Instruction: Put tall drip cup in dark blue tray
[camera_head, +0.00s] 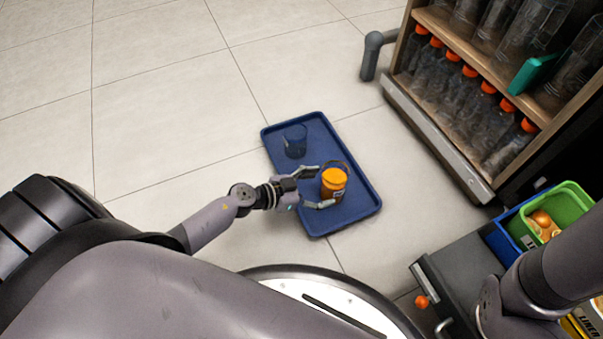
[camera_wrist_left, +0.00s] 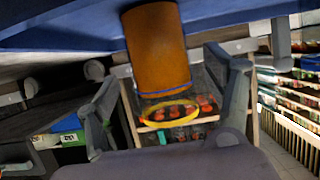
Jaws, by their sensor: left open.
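A clear cup filled with orange (camera_head: 334,184), which I take to be the tall drip cup, stands upright on the dark blue tray (camera_head: 360,209) on the floor. My left gripper (camera_head: 327,188) is open, with a finger on each side of this cup. In the left wrist view the picture is upside down; the orange cup (camera_wrist_left: 158,52) hangs from the blue tray (camera_wrist_left: 60,31) there, between the two fingers (camera_wrist_left: 168,95) with gaps beside it. My right gripper is out of view; only its arm shows at the lower right.
A shelf (camera_head: 440,105) of orange-capped bottles stands at the upper right. A green bin (camera_head: 572,207) and a blue bin (camera_head: 505,243) sit at the right. Floor left of the tray is clear.

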